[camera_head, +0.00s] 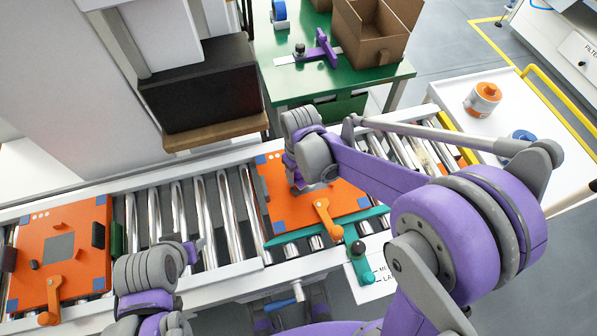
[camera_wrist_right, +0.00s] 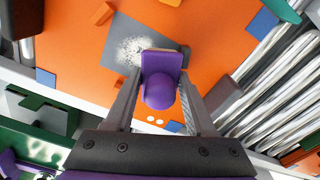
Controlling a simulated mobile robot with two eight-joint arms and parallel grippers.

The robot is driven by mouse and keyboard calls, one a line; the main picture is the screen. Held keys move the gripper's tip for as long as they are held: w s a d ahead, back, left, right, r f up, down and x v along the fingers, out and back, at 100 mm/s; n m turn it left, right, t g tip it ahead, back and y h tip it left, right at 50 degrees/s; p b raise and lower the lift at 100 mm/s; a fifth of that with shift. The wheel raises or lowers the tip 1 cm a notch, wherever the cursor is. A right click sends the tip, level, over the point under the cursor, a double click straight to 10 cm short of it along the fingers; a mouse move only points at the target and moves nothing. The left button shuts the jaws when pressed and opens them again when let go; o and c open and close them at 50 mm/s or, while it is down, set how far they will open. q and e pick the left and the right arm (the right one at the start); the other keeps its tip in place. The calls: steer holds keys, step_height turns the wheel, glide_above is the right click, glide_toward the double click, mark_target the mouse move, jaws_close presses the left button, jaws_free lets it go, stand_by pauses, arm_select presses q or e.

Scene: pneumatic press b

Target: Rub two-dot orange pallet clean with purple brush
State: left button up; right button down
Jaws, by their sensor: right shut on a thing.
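The two-dot orange pallet (camera_head: 343,198) lies on the roller conveyor, with blue corner patches and an orange lever. In the right wrist view, two white dots show near the lower edge of this pallet (camera_wrist_right: 70,50). Its grey square carries a speckled white patch (camera_wrist_right: 130,48). My right gripper (camera_head: 306,186) is over the pallet. In the right wrist view, its fingers are shut on the purple brush (camera_wrist_right: 162,68), whose head covers part of the grey square beside the white patch. Contact cannot be told. My left gripper (camera_head: 195,246) is above the conveyor at lower left; its opening is unclear.
Another orange pallet (camera_head: 85,222) with three dots lies on the conveyor at left. Bare rollers (camera_head: 190,215) lie between the pallets. A white cart (camera_head: 460,125) stands at right.

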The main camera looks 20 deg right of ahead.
steer(key=shift+f+b, duration=0.3)
steer(key=c, duration=0.5)
jaws_free()
steer(key=shift+r, duration=0.35)
steer(key=shift+c, duration=0.2)
jaws_close()
